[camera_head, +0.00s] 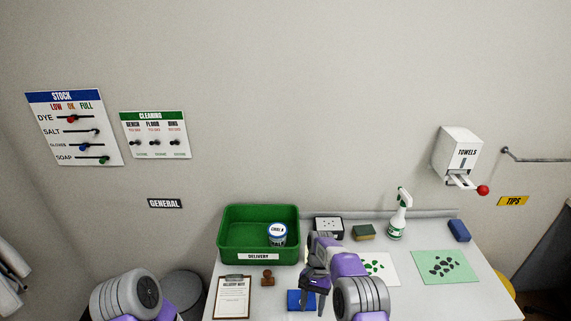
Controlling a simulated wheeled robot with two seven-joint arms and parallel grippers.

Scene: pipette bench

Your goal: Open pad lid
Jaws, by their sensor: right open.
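A small blue box (294,300), which looks like the pad, lies on the white table near its front edge. My right gripper (314,296) is over the right part of the box, pointing down with its fingers apart. It hides part of the box, and I cannot tell whether the fingers touch it. I cannot make out the lid's seam; the box looks closed. My left arm shows at the lower left, but its gripper is out of view.
A green delivery tray (258,257) holding a blue-lidded tub (277,235) stands behind left. A brown stamp (268,278) and a clipboard (232,299) lie left of the pad. A spray bottle (397,215), a sponge (363,233) and leaf-patterned sheets (462,258) are to the right.

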